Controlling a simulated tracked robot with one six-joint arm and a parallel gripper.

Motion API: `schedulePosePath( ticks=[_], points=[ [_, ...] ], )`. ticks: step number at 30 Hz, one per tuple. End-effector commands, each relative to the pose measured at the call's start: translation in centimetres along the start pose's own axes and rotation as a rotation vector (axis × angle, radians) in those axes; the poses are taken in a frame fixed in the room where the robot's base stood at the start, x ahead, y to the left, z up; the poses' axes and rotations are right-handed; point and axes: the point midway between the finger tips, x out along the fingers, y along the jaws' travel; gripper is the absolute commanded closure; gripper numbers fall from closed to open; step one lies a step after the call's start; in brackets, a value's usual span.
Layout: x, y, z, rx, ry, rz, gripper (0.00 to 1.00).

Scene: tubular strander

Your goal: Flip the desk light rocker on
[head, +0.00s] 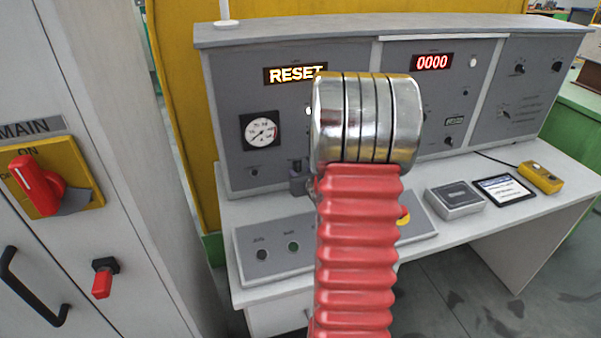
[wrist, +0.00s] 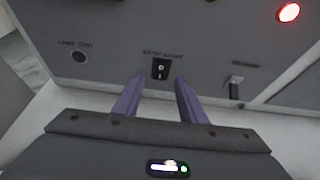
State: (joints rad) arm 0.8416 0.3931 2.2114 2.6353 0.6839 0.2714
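A small black rocker switch (wrist: 161,69) sits on the grey panel in the wrist view, under a blurred label. It has a light mark on its face; I cannot tell which way it is tipped. My gripper (wrist: 159,82) is open and empty, its two purple fingers pointing at the panel on either side of the rocker. The rocker lies a little beyond the fingertips, between them. I see no contact. In the head view my red arm hides the middle of the desk's panel (head: 225,100), and I cannot make out the rocker there.
A round dark button (wrist: 80,56) is left of the rocker, a small lever switch (wrist: 235,87) right, and a lit red lamp (wrist: 289,12) above right. The desktop holds a grey box (head: 454,200), tablet (head: 502,189) and yellow device (head: 540,178). A cabinet with a red main switch (head: 38,186) stands left.

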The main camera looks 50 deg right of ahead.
Motion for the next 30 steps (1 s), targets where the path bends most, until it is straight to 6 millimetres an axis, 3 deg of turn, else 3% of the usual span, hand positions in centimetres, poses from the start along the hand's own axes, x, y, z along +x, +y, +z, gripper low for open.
schedulePosePath(
  ticks=[6, 15, 30],
  points=[
    [1.28, 0.02, 0.02, 0.0, -0.001, 0.0, 0.62],
    [1.35, 0.0, 0.03, 0.001, -0.001, 0.0, 0.63],
    [1.33, 0.03, 0.01, 0.0, -0.001, 0.0, 0.98]
  ],
)
